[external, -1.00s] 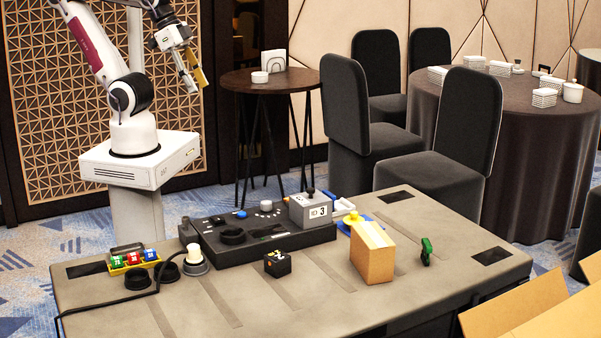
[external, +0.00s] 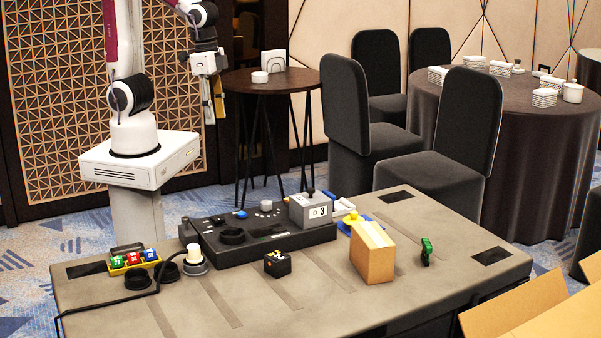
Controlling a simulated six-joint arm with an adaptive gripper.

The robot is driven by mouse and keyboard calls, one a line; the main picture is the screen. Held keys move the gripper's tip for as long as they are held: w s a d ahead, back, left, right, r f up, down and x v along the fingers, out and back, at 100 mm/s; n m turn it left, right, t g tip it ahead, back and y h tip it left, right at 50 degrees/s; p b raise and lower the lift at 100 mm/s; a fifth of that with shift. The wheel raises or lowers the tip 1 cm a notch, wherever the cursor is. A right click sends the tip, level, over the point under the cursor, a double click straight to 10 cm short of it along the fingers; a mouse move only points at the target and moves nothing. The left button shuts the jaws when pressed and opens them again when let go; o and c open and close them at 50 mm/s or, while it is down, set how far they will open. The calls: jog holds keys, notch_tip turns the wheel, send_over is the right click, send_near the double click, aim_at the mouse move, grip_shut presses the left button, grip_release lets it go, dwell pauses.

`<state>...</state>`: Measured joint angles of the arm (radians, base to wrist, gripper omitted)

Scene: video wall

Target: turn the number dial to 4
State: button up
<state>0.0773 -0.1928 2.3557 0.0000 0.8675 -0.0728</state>
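The number dial may be the grey knob (external: 266,206) on the black console (external: 232,258), with small marks around it too small to read. A grey box (external: 311,212) with a dark knob on top stands at the console's right end and shows a "3" on its white label; I cannot tell which of the two is the number dial. My gripper (external: 218,108) hangs high above and behind the console, pointing down and apart from everything. A yellow part shows at its fingers; whether they are open is too small to tell.
A cardboard box (external: 372,252) stands right of the console, with a green item (external: 426,251) beyond it. A small black cube (external: 277,263) sits in front. A yellow tray (external: 134,264) of coloured blocks and a white-topped knob (external: 194,256) stand left. A cable crosses the table's left side.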

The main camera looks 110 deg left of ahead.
jog(key=w+d+f+n+g, duration=0.2)
jog(key=w+d+f+n, duration=0.15)
jog(key=w+f, duration=0.9)
jog(key=n, duration=0.4)
send_over(265, 202)
notch_tip(265, 202, down, 2)
jog(key=shift+s+f+m+t, duration=0.1)
jog(key=shift+s+m+t, duration=0.05)
jog(key=shift+m+t, duration=0.15)
jog(key=shift+w+d+n, duration=0.1)
jog(key=shift+w+n, duration=0.15)
jog(key=shift+n, duration=0.4)
jog(key=shift+f, duration=3.8)
grip_shut()
